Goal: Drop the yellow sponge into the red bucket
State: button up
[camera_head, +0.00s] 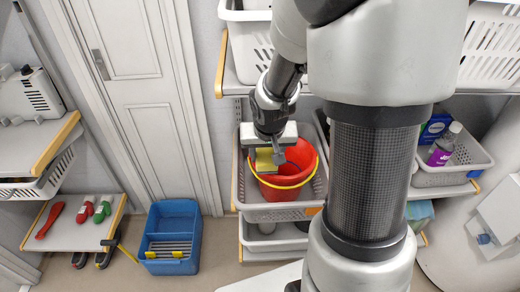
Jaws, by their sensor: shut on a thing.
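The red bucket (286,190) with a yellow handle stands in a grey basket (240,195) on a shelf. My gripper (266,158) is at the bucket's upper left part in the picture, pointing down, and hides some of its rim. It is shut on the yellow sponge (264,160), which shows as a small yellow patch between the fingers. The sponge overlaps the bucket's opening in the picture. From this one view I cannot tell how high it is above the rim.
White baskets (250,45) stand on the shelf above. A basket with bottles (440,152) is to the right, partly behind my arm. A blue tub (172,240) stands on the floor at left, near a small shelf with brushes (75,225). A closed door (150,100) is behind.

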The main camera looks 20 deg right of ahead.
jog(key=shift+f, duration=1)
jog(key=shift+f+b, duration=0.35)
jog(key=shift+b, duration=0.1)
jog(key=o, duration=1.1)
jog(key=shift+r, duration=0.15)
